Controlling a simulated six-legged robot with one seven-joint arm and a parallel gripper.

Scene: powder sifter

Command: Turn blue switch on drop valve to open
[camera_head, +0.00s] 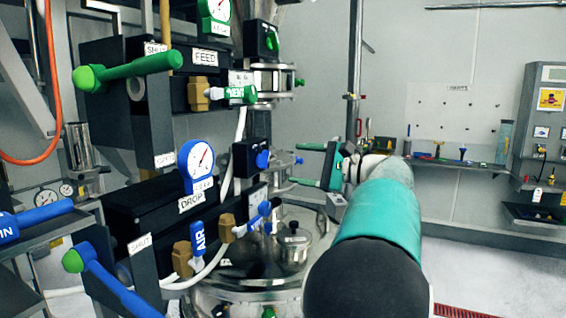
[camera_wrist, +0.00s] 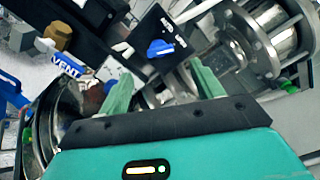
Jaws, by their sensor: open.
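The blue switch (camera_head: 262,160) is a small knob on a black box (camera_head: 243,160) beside the DROP label (camera_head: 191,202) in the head view. In the wrist view, the blue switch (camera_wrist: 160,48) shows on the tilted face of its black box (camera_wrist: 157,28), with small white lettering that I cannot read. My gripper (camera_head: 306,165) is open and empty, to the right of the switch in the head view. In the wrist view, the switch appears beyond and between the two green fingertips of my gripper (camera_wrist: 155,77). I see no contact with it.
Above is the FEED unit with a green lever (camera_head: 135,72) and a separate black switch box (camera_head: 261,39). A blue gauge (camera_head: 196,166), blue AIR valve (camera_head: 198,238) and blue lever (camera_head: 105,283) crowd the left. A steel vessel (camera_head: 235,290) stands below. Open floor lies right.

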